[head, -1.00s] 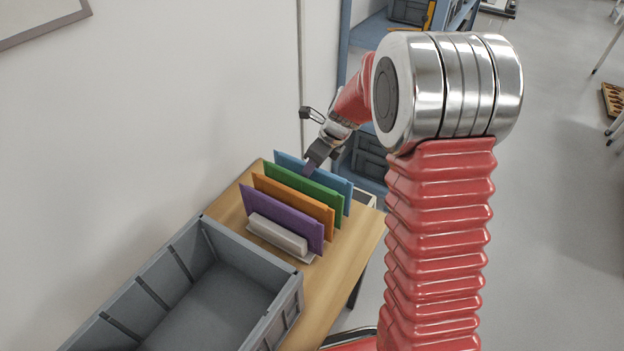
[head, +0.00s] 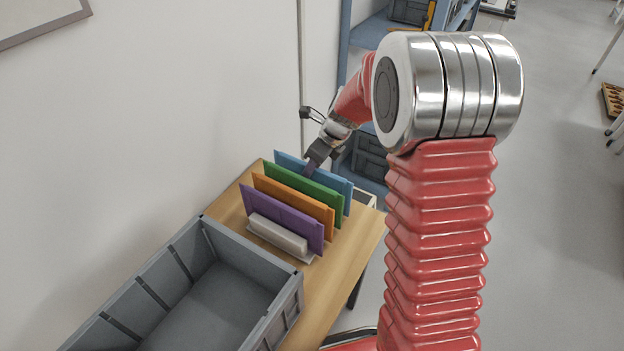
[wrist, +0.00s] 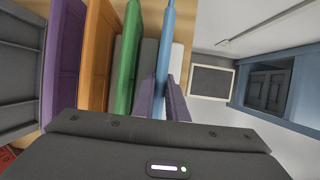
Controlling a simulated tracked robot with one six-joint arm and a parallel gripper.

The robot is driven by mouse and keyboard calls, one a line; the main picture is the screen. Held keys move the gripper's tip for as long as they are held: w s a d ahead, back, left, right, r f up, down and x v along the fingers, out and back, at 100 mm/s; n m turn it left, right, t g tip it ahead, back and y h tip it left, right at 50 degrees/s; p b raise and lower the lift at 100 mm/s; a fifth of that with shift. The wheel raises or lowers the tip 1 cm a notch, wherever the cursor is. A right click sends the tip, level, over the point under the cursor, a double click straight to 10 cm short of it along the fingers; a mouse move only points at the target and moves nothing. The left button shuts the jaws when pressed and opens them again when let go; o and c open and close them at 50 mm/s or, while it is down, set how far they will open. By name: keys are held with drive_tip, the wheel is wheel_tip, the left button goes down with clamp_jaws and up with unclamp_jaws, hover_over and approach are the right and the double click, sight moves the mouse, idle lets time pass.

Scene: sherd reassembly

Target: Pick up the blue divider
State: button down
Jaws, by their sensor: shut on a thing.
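The blue divider (head: 338,182) stands upright at the far end of a row of dividers on the wooden table. In the wrist view the blue divider (wrist: 165,45) shows edge-on, running down between the two purple-grey fingers. My gripper (head: 310,167) reaches down to its top edge from behind, near the middle of its length. The wrist view shows my gripper (wrist: 162,100) shut on the blue divider, one finger on each side. The lower part of the divider is hidden behind the green one in the head view.
Green (head: 300,183), orange (head: 290,198) and purple (head: 280,218) dividers stand in the same row, the green one close beside the blue. A light grey block (head: 277,234) fronts the row. A grey crate (head: 285,305) stands nearer. The wall borders the table's left.

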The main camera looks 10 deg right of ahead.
idle(0.3)
wheel_tip(320, 180, up, 10)
idle(0.6)
drive_tip(key=shift+r, duration=0.1)
idle(1.1)
